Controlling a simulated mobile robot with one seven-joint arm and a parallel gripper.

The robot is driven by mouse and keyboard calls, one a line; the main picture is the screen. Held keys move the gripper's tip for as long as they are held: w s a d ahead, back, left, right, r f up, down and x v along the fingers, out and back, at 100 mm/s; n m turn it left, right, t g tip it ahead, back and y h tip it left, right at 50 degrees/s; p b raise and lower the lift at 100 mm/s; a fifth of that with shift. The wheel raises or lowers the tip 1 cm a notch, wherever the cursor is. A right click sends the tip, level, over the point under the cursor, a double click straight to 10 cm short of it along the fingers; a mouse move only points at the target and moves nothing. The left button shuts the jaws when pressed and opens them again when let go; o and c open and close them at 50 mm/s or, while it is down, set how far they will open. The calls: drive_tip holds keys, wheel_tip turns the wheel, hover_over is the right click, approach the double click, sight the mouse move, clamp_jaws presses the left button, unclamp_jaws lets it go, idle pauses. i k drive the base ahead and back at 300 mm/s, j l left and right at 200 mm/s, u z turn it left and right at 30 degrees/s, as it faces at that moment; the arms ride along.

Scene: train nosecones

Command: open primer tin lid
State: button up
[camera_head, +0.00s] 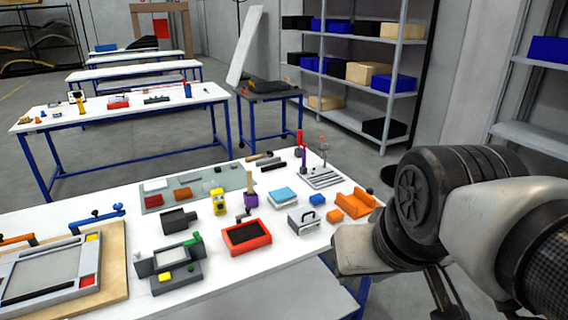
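No thing is plainly marked as the primer tin, and I cannot tell which one it is. A small grey-white box with a dark handle on top (304,219) stands on the near table's right part and looks closed. A purple pot (251,200) stands left of it, behind a red tray with a dark inside (246,237). My arm fills the right side, beyond the table's right edge. Dark slender parts at its lower end (441,292) may be my gripper, cut by the frame edge. They touch nothing on the table.
Shelves with bins (350,70) and more tables stand behind.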

sight(304, 215)
drive_tip(key=i+l+u, duration=0.25)
drive_tip(key=u, duration=0.15)
drive_tip(key=i+l+u, duration=0.35)
drive_tip(key=i+l, duration=0.05)
drive_tip(key=i, duration=0.05)
